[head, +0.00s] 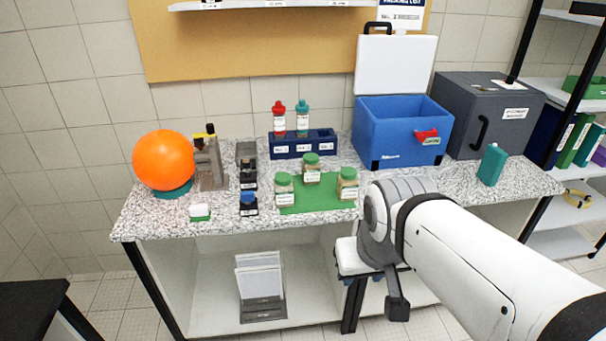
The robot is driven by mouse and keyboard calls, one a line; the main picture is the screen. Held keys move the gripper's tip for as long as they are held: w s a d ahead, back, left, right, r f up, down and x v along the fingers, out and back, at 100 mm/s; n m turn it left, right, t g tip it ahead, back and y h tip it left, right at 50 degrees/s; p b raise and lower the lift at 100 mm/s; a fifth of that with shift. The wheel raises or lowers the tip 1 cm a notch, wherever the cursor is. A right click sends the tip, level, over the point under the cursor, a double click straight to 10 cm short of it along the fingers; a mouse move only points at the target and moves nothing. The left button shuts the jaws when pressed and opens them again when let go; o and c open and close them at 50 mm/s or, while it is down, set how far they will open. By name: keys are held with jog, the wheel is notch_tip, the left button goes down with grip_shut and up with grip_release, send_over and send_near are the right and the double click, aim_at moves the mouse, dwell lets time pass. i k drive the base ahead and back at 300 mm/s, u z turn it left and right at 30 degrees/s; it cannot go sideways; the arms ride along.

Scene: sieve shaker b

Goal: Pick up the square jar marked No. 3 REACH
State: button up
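Three clear jars with green lids and white labels stand upright on or at the edge of a green mat (306,204): a left jar (284,192), a back middle jar (311,171) and a right jar (347,187). Their labels are too small to read, so I cannot tell which is No. 3. My white arm comes in from the lower right. My gripper (397,303) seems to hang at the arm's end, in front of the counter and below its top, apart from the jars. Its fingers do not show clearly, and I see nothing held.
A blue rack (303,146) with red and teal bottles stands behind the jars. A blue cool box (400,132) and a grey cabinet (478,115) stand right. Small dark holders (248,181) and an orange ball (163,160) are left.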

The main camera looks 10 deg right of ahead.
aim_at(347, 182)
jog(key=z, duration=0.05)
jog(key=i, duration=1)
jog(key=u, duration=0.05)
